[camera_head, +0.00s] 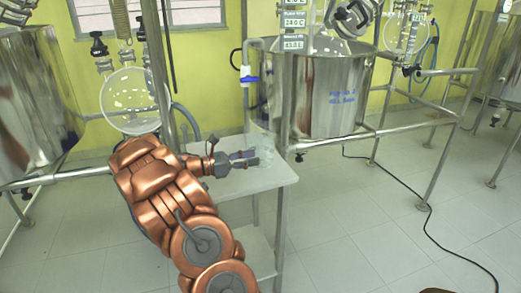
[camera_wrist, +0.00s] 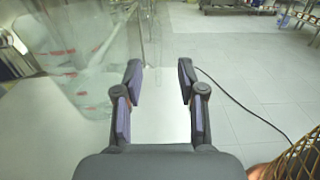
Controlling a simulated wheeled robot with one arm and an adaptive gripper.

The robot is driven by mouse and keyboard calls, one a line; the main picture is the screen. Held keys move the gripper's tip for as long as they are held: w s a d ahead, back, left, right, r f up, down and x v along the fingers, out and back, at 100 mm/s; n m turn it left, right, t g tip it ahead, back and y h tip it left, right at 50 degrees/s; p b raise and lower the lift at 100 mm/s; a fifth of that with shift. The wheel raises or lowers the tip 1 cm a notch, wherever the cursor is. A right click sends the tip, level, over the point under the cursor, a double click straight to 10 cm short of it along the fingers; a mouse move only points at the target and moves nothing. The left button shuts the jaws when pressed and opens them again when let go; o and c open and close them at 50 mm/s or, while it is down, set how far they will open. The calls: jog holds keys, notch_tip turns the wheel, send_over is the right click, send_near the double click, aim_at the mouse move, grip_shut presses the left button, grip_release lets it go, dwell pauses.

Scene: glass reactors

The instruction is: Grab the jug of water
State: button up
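The jug of water is clear and hard to make out. In the head view the jug (camera_head: 262,141) stands on a small white table (camera_head: 262,183), just behind my gripper (camera_head: 250,158). In the wrist view the jug (camera_wrist: 75,62) fills the upper left as clear glass with red marks. My gripper (camera_wrist: 160,82) is open, with dark fingers with purple pads apart and nothing between them. The jug is beside and beyond the left finger, not between the fingers. I cannot tell whether that finger touches it.
A large steel vessel (camera_head: 318,92) on a pipe frame stands behind the table, with a blue-handled valve (camera_head: 249,79) at its left. Another steel vessel (camera_head: 35,105) and a round glass flask (camera_head: 130,100) are at left. A black cable (camera_head: 425,207) lies on open tiled floor at right.

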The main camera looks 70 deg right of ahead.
aim_at(261, 147)
jog(key=shift+x, duration=3.45)
jog(key=shift+w+f, duration=0.1)
jog(key=shift+f, duration=0.1)
jog(key=shift+c, duration=0.2)
grip_shut()
